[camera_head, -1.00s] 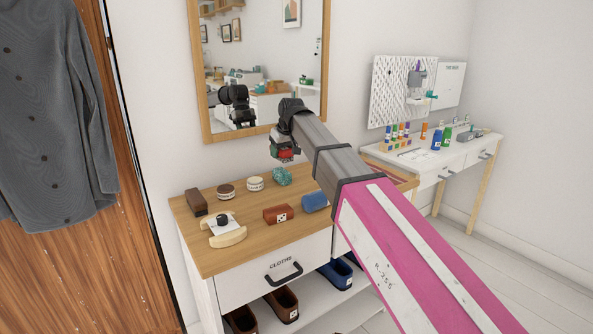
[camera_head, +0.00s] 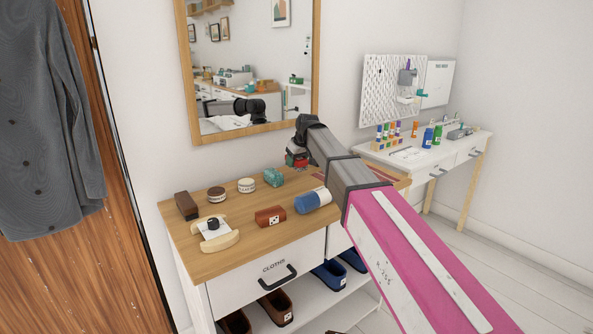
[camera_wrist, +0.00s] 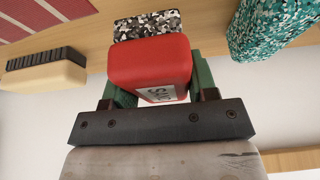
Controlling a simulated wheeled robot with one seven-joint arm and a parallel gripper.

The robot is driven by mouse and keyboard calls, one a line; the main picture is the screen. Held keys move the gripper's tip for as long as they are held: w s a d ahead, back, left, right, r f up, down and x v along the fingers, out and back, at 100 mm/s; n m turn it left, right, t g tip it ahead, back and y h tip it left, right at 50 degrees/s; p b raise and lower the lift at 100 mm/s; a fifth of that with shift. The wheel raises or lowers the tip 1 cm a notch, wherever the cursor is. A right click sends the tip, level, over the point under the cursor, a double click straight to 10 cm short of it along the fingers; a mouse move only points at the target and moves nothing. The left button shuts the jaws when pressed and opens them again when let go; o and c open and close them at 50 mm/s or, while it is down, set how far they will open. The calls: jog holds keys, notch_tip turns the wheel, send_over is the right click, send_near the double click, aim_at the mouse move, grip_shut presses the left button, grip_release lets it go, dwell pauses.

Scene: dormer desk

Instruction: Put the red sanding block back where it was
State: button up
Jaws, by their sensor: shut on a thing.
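The red sanding block (camera_wrist: 150,68) is held between the green fingers of my gripper (camera_wrist: 155,92) in the wrist view, with a white label on its near face. A black-and-white speckled piece (camera_wrist: 147,25) shows just beyond it; I cannot tell whether it belongs to the block. In the head view my gripper (camera_head: 298,157) is over the back of the wooden dresser top (camera_head: 255,238), right of a teal speckled object (camera_head: 273,177). Red of the block (camera_head: 299,162) shows under the gripper. My arm hides the right part of the dresser top.
A brown block (camera_head: 186,205), two round tins, a red-brown block (camera_head: 270,216) and a blue-and-white roll (camera_head: 313,200) stand on the dresser. The wrist view shows a cream brush with black bristles (camera_wrist: 45,72) at left. A mirror (camera_head: 250,65) hangs behind. A white desk (camera_head: 440,155) stands right.

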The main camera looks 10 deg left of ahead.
aim_at(296, 169)
jog(key=shift+f, duration=1.9)
jog(key=shift+f, duration=0.15)
jog(key=o, duration=1)
jog(key=shift+c, duration=0.2)
jog(key=v, duration=1.2)
